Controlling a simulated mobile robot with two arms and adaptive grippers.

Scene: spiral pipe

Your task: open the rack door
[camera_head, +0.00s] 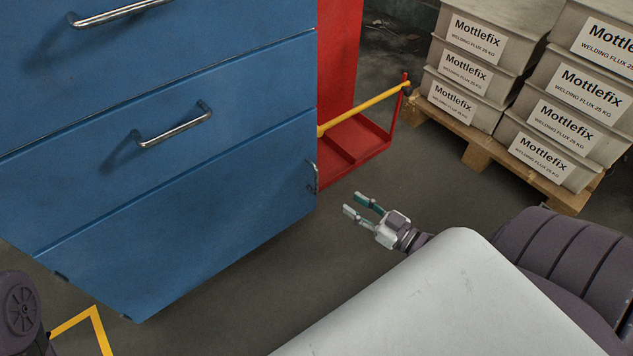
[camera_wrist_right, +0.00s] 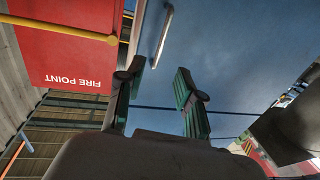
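A large blue cabinet (camera_head: 230,120) with stacked front panels fills the left of the head view. Its bottom panel (camera_head: 190,230) looks shut and has a small upright metal handle (camera_head: 315,178) at its right edge. A metal bar handle (camera_wrist_right: 162,38) on a blue surface also shows in the right wrist view, beyond the fingertips. My right gripper (camera_head: 356,203) is open and empty, just right of the upright handle and apart from it. Its two spread fingers show in the wrist view (camera_wrist_right: 158,78). My left gripper is not in view.
Two upper panels carry bar handles (camera_head: 175,127). A red stand (camera_head: 360,140) with a yellow bar (camera_head: 365,108) stands right of the cabinet. Several Mottlefix boxes (camera_head: 570,90) sit on a wooden pallet (camera_head: 490,155) at the right.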

